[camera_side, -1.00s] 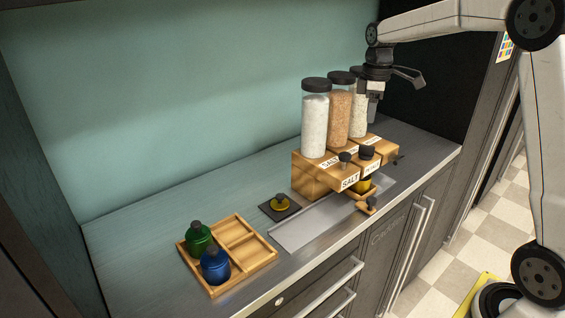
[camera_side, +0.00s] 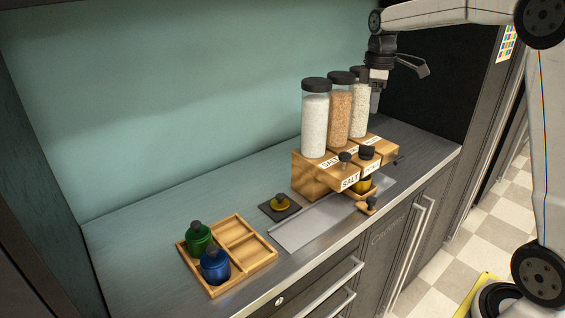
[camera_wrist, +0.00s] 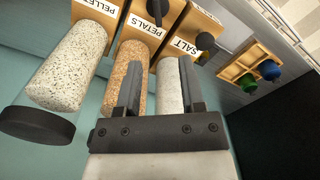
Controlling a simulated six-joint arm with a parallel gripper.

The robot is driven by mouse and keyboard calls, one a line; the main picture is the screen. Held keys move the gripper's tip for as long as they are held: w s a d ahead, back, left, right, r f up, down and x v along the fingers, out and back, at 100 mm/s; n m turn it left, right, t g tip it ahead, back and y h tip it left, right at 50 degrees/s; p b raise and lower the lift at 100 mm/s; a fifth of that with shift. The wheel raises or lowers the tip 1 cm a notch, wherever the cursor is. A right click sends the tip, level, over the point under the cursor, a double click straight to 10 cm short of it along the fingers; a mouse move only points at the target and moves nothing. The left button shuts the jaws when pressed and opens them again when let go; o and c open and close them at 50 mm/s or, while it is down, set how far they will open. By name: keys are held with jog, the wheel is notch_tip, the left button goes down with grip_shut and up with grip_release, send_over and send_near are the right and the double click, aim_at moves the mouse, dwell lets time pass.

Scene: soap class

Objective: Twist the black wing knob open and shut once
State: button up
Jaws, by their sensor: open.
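Black knobs sit on the fronts of the wooden dispensers. The SALT knob (camera_side: 346,157) and the middle dispenser's knob (camera_side: 367,152) show in the side view; a third dark knob (camera_side: 396,160) is at the right. In the wrist view the PETALS knob (camera_wrist: 157,11) looks long and narrow, and the SALT knob (camera_wrist: 205,41) looks rounder. I cannot tell for sure which is the wing knob. My gripper (camera_side: 375,106) is open and empty, behind and above the dispensers, beside the rightmost jar. In the wrist view its fingers (camera_wrist: 160,68) cross in front of the middle and salt jars, apart from the knobs.
Three tall black-lidded jars (camera_side: 316,120) stand on the dispensers. A wooden tray (camera_side: 252,252) holds green and blue bottles. The left counter is clear.

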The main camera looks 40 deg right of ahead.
jog(key=shift+s+a+r, duration=0.1)
jog(key=shift+s+r, duration=0.3)
jog(key=shift+r, duration=0.3)
jog(key=shift+s+a+r, duration=0.15)
jog(key=shift+s+r, duration=0.3)
jog(key=shift+r, duration=0.2)
jog(key=shift+s+a+r, duration=0.1)
jog(key=shift+s+r, duration=0.3)
jog(key=shift+r, duration=0.3)
jog(key=s+a+f+m+t, duration=0.1)
jog(key=s+a+f+m, duration=0.1)
jog(key=s+a+f, duration=0.2)
jog(key=s+a+f+m, duration=0.2)
jog(key=s+a+f, duration=0.3)
jog(key=f, duration=0.5)
jog(key=s+a+f+m+t, duration=0.1)
jog(key=s+a+f+m, duration=0.2)
jog(key=a+f, duration=0.4)
jog(key=shift+s+a+f+t, duration=0.2)
jog(key=shift+s+f+t, duration=0.1)
jog(key=shift+s+f, duration=0.4)
